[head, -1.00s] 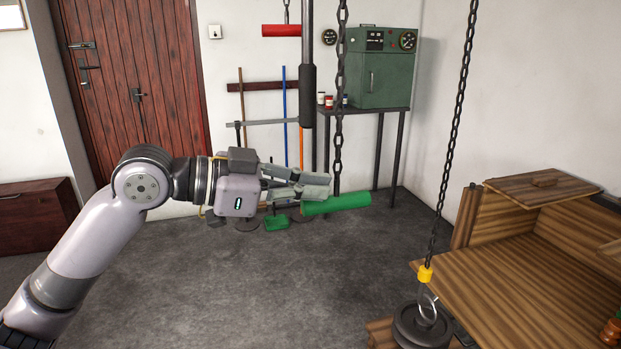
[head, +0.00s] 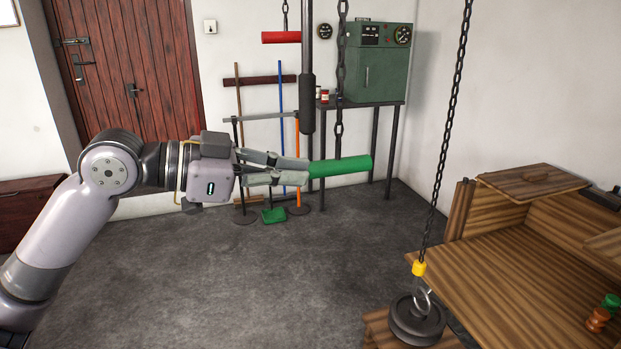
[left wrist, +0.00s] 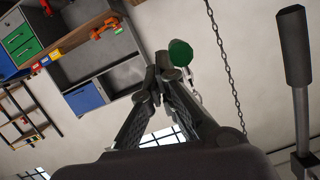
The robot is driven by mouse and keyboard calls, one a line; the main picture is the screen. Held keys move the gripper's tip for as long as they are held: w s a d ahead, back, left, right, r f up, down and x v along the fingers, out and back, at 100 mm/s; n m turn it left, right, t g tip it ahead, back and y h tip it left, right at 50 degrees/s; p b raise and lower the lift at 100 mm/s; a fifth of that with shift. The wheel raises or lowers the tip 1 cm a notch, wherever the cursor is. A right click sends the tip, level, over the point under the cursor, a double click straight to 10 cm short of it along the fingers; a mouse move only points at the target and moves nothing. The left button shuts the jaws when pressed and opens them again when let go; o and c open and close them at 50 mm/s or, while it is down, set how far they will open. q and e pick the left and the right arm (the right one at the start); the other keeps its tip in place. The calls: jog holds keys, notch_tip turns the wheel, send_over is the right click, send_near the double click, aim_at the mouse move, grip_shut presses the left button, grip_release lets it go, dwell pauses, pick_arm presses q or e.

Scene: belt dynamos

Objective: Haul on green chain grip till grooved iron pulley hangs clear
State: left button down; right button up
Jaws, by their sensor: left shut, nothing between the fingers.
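The green chain grip (head: 342,167), a bar, hangs from a dark chain (head: 339,135) in the middle of the head view. My left gripper (head: 308,171) is shut with nothing between its fingers. Its tips are at the grip's left end; whether they touch it I cannot tell. In the left wrist view the grip's round green end (left wrist: 181,52) shows just beyond the closed fingertips (left wrist: 172,70). The grooved iron pulley (head: 417,322), dark with a metal hook, appears to rest on a low wooden block (head: 376,334). Its chain rises from a yellow collar (head: 418,268). My right gripper is out of view.
A wooden bench (head: 510,270) stands right, beside the pulley. A red grip (head: 281,37) hangs at the back, near a dark vertical handle (head: 307,103). A green cabinet (head: 377,62) stands on a table at the rear. The middle floor is clear.

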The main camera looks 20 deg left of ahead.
pick_arm(q)
jog(key=b+v, duration=0.1)
jog(key=v, duration=0.5)
jog(key=shift+w, duration=0.15)
dwell(1.5)
jog(key=w+a+r+n+p, duration=0.1)
jog(key=a+r+p, duration=0.1)
jog(key=r+p, duration=0.5)
jog(key=w+a+r+n+g+p, duration=0.1)
jog(key=r+p, duration=0.6)
jog(key=r, duration=1.2)
jog(key=shift+w+a+r+n+h+p, duration=0.35)
jog(key=shift+w+r+n+h+p, duration=0.1)
jog(key=shift+n, duration=0.35)
